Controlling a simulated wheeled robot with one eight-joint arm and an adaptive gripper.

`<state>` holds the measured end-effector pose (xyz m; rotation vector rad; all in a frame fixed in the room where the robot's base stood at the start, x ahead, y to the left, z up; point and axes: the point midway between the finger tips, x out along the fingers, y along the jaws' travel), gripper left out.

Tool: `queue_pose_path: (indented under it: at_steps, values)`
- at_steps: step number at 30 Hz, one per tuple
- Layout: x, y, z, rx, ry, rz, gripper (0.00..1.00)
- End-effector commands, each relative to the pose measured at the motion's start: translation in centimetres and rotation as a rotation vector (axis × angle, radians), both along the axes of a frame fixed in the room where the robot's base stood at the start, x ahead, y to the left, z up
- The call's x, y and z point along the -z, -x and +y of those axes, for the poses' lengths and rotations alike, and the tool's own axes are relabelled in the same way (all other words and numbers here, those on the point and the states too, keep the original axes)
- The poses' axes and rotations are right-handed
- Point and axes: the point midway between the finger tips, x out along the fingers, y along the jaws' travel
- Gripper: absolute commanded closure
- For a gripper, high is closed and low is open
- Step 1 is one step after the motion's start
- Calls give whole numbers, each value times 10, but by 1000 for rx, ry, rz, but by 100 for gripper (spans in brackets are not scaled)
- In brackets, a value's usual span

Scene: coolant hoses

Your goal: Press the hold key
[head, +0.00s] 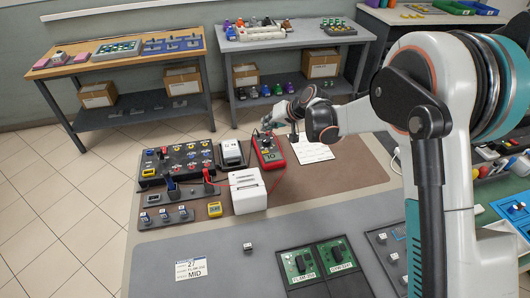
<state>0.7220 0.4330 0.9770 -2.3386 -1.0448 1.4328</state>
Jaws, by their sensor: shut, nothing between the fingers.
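A red handheld meter (278,161) with a pale display lies on the brown mat, left of a white sheet. My gripper (266,130) is at the meter's far end, shut and empty. It hides part of the meter's upper face. I cannot make out a hold key at this size, nor tell whether my fingertips touch the meter.
A white box (247,190) stands just in front of the meter. A black panel with several knobs (178,160) and probe holders lie to the left. A white-faced device (231,153) sits beside the meter. Green boards (318,262) lie near the front. The grey mat's middle is mostly clear.

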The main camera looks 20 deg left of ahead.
Motion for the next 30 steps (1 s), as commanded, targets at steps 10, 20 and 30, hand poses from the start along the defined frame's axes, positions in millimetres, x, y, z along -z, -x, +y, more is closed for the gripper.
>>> queue_pose_path:
  at_steps: [10,20,30]
  values:
    - [31,0,0,0,0,0,100]
    - [75,0,0,0,0,0,100]
    - [87,0,0,0,0,0,100]
